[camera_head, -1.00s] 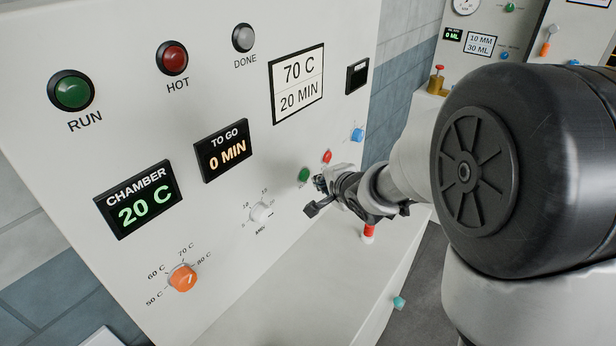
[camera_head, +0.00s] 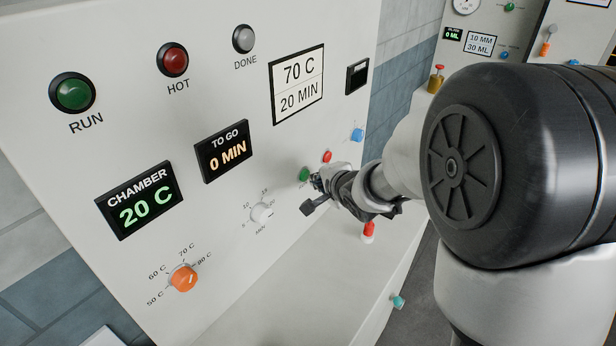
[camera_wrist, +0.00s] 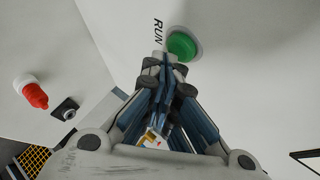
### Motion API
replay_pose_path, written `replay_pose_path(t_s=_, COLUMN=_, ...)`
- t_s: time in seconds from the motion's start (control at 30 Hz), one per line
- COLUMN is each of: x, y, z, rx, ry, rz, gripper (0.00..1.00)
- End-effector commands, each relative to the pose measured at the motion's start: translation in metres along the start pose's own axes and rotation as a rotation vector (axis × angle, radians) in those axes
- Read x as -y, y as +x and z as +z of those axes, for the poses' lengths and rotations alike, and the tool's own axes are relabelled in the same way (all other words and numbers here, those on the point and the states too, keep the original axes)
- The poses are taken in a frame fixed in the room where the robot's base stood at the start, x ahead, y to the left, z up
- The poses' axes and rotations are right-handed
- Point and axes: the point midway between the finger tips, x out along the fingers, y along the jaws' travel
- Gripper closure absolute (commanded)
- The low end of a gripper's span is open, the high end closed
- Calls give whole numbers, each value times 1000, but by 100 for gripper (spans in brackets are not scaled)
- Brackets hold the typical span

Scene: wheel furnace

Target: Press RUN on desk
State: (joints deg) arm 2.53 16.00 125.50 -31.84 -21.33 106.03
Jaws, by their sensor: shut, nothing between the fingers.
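The green RUN button (camera_wrist: 182,46) sits on the white desk panel, with the word RUN beside it in the wrist view. In the head view the button (camera_head: 304,174) is partly covered by my gripper (camera_head: 316,190). In the wrist view my gripper (camera_wrist: 170,62) is shut and empty, its fingertips close to the button's lower-left edge. I cannot tell whether they touch it. The RUN lamp (camera_head: 73,93) at the panel's upper left is dark green.
A red button (camera_head: 327,157) and a blue button (camera_head: 357,135) are close by on the panel. A white knob (camera_head: 262,212) and an orange knob (camera_head: 183,278) are to the left. A red-topped item (camera_head: 368,231) is below my gripper.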

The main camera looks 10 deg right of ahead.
Motion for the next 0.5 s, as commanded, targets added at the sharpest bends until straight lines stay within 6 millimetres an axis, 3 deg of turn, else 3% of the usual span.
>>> replay_pose_path(t_s=0.5, x=4, y=4, z=3, rx=0, ry=-1, rz=0, gripper=100)
